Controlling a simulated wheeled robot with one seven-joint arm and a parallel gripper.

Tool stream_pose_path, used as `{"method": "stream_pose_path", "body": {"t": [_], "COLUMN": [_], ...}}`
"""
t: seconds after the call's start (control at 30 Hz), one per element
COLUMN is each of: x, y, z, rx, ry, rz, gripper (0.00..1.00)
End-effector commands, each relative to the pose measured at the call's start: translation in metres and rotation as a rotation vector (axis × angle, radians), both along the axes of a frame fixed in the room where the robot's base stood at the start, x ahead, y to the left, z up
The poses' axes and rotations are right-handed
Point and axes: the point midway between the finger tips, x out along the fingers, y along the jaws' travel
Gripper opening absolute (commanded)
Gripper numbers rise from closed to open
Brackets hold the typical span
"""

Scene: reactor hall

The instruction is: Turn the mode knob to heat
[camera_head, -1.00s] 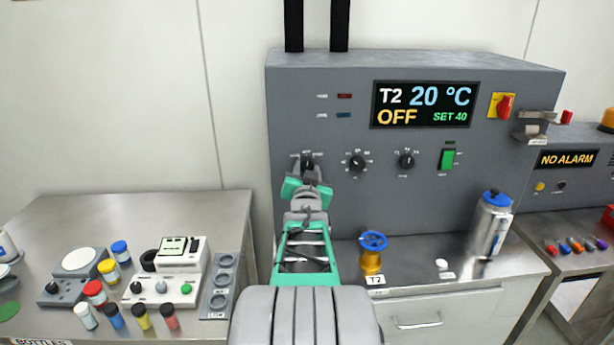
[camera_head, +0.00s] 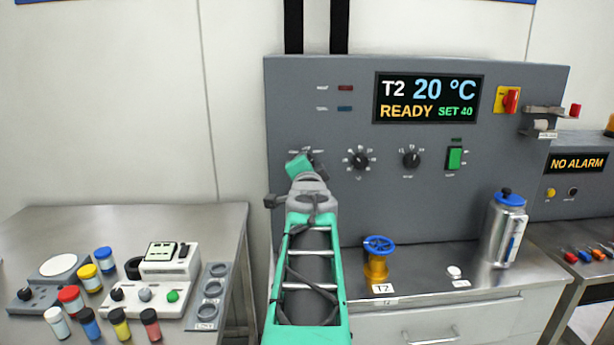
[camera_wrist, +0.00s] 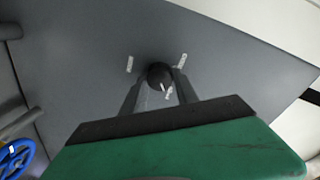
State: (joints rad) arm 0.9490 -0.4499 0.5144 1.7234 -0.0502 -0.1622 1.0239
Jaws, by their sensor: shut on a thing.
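The mode knob (camera_wrist: 158,72) is a round black knob on the grey control panel (camera_head: 400,215), with a white pointer line and small white labels around it. In the wrist view its pointer faces down, slightly right, toward the lower label. My gripper (camera_wrist: 159,90) is shut on the knob, one finger on each side. In the head view my gripper (camera_head: 312,160) is rolled at the panel's left side and hides most of the knob. The display (camera_head: 428,98) reads T2, 20 °C, READY, SET 40.
Two more black knobs (camera_head: 359,159) (camera_head: 410,159), a green switch (camera_head: 455,158) and a red switch (camera_head: 510,100) sit further right. Below stand a blue-wheeled valve (camera_head: 379,245) and a steel flask (camera_head: 505,228). Several bottles (camera_head: 88,322) crowd the left table.

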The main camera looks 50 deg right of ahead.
Motion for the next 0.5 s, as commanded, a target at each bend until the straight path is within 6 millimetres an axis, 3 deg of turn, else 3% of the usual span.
{"method": "stream_pose_path", "body": {"t": [0.5], "x": [0.0004], "y": [0.0001], "z": [0.0002], "rx": [0.033], "ry": [-0.037], "rz": [0.002], "gripper": [0.0]}}
